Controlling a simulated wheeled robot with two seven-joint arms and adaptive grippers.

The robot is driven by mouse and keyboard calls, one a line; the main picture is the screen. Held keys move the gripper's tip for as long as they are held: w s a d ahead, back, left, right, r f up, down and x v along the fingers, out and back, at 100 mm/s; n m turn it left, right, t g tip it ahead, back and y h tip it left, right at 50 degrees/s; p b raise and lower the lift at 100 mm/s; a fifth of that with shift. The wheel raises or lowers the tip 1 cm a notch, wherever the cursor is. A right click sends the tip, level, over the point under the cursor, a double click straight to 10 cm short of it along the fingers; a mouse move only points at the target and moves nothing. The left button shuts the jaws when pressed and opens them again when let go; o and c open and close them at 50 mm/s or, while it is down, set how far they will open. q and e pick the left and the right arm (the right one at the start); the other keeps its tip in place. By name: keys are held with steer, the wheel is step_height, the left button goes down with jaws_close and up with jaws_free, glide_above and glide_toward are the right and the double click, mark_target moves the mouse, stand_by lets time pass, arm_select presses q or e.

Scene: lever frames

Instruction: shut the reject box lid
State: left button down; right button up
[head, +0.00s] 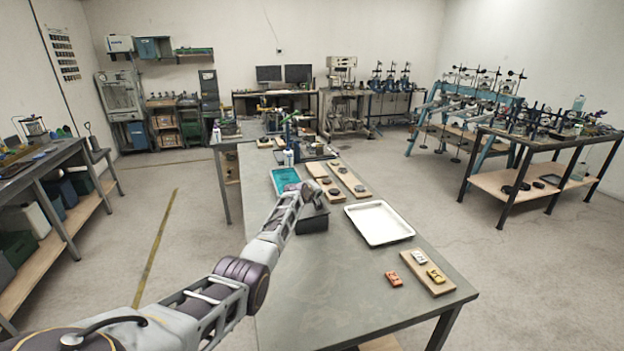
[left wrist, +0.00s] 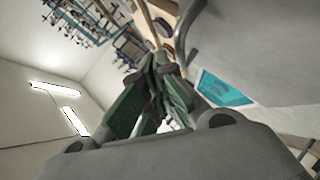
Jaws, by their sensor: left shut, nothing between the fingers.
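The reject box (head: 312,221) is a dark grey box on the near workbench, left of the white tray. My left forearm and wrist partly cover it in the head view, so how far its lid stands open is hard to tell. My left gripper (head: 314,190) is right over the box, at its top. In the left wrist view the gripper (left wrist: 163,62) has its green-grey fingers together with nothing between them. A large plain grey surface (left wrist: 250,45) fills the upper right there, close beside the fingers; it may be the lid. My right gripper is in neither view.
A white tray (head: 379,222) lies right of the box. A teal tray (head: 285,180) lies behind it, also in the wrist view (left wrist: 224,89). Wooden boards (head: 349,180) with dark discs lie behind.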

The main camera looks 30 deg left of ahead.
arm_select(q)
steer(key=s+d+r+p, duration=0.2)
steer(key=s+r, duration=0.4)
steer(key=r, duration=0.3)
steer(key=shift+s+d+r, duration=0.35)
steer(key=shift+d+r, duration=0.05)
steer(key=shift+d, duration=0.25)
stand_by(0.8)
steer(key=shift+d+f, duration=0.1)
steer(key=shift+f, duration=0.05)
stand_by(0.3)
